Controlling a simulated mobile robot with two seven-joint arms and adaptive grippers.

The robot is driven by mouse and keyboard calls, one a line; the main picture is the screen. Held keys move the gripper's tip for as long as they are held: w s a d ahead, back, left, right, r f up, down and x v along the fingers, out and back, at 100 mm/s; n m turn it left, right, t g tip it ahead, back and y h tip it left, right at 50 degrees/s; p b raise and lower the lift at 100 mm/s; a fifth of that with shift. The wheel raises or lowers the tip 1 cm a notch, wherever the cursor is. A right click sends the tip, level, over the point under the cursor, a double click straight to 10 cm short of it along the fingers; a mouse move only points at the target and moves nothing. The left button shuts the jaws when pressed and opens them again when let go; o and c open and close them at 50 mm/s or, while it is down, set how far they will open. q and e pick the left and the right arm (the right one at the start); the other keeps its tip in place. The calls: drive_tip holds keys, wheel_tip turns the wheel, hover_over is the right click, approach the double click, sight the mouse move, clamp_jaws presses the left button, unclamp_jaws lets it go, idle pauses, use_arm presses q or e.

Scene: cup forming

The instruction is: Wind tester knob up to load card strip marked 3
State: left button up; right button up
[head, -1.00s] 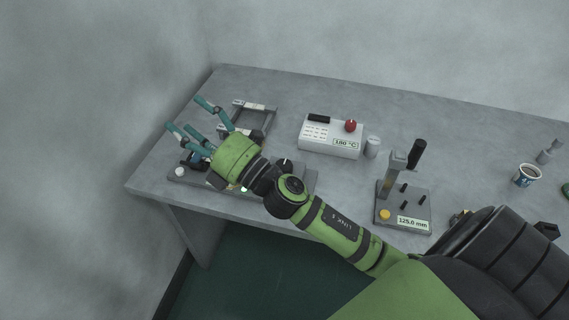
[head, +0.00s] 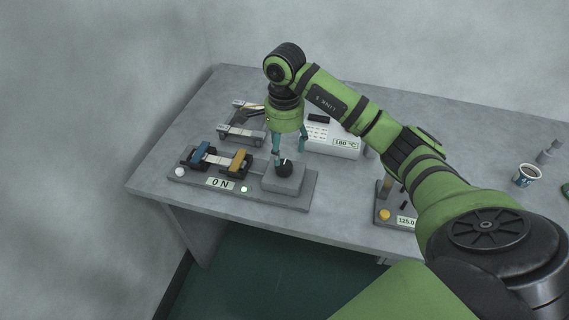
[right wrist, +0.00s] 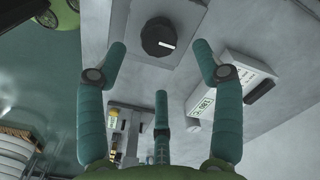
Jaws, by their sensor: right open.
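The tester (head: 250,197) lies along the table's front left. Its display (head: 220,183) reads 0 N. A pale strip (head: 217,160) spans between the blue clamp (head: 201,152) and the orange clamp (head: 240,161); no number on it is legible. The dark round knob (head: 285,169) sits on the grey block at the tester's right end. My right gripper (head: 284,153) points down just above the knob, open. In the right wrist view the knob (right wrist: 158,37) shows a white pointer line, with the spread fingers (right wrist: 160,60) around its near side, apart from it. My left gripper is not seen.
A rack (head: 241,121) stands behind the tester. A white box (head: 343,143) reading 180 °C is behind my right arm. A gauge stand (head: 384,214) is partly hidden by that arm. A cup (head: 527,175) stands far right. The table's front edge is close to the tester.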

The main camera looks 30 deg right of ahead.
sight(284, 164)
drive_tip(key=shift+f+p, duration=0.9)
drive_tip(key=shift+f, duration=2.6)
drive_tip(key=c, duration=1.1)
